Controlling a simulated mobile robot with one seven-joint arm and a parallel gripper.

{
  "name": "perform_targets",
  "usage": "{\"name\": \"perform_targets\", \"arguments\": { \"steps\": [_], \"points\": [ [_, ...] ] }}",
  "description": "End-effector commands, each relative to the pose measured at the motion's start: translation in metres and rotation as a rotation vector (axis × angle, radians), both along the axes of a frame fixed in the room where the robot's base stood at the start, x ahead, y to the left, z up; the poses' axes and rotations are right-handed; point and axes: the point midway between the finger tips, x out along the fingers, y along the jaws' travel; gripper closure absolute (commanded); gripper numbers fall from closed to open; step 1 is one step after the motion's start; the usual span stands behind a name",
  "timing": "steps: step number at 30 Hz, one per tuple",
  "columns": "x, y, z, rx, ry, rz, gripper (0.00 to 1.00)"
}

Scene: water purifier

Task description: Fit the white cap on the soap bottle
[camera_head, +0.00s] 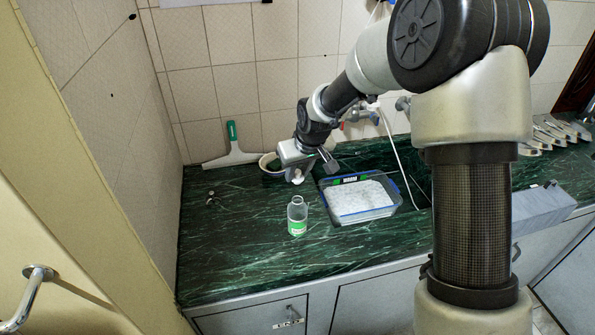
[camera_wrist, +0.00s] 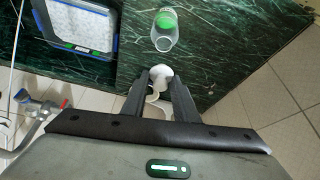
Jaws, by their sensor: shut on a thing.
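My gripper (camera_wrist: 160,82) is shut on the white cap (camera_wrist: 159,74), which sits between its fingertips in the wrist view. In the head view the cap (camera_head: 297,179) shows as a small white piece below my gripper (camera_head: 302,172). The soap bottle (camera_head: 297,217) is clear with a green label and stands upright and open on the dark green counter. In the wrist view the bottle (camera_wrist: 165,32) is just beyond the cap, apart from it. In the head view the cap is held above and behind the bottle.
A green-handled squeegee (camera_head: 232,158) leans at the back wall. A round bowl (camera_head: 264,162) is behind my gripper. The counter (camera_head: 235,245) left of the bottle is mostly clear.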

Motion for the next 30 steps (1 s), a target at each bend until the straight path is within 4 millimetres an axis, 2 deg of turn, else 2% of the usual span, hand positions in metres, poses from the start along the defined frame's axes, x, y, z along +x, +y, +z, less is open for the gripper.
{"name": "perform_targets", "arguments": {
  "steps": [5, 19, 30],
  "points": [
    [0.000, 0.000, -0.008, 0.000, 0.000, -0.004, 0.94],
    [0.000, 0.000, -0.051, 0.000, 0.000, -0.004, 0.94],
    [0.000, 0.000, -0.058, 0.000, 0.000, -0.004, 0.94]
  ]
}}
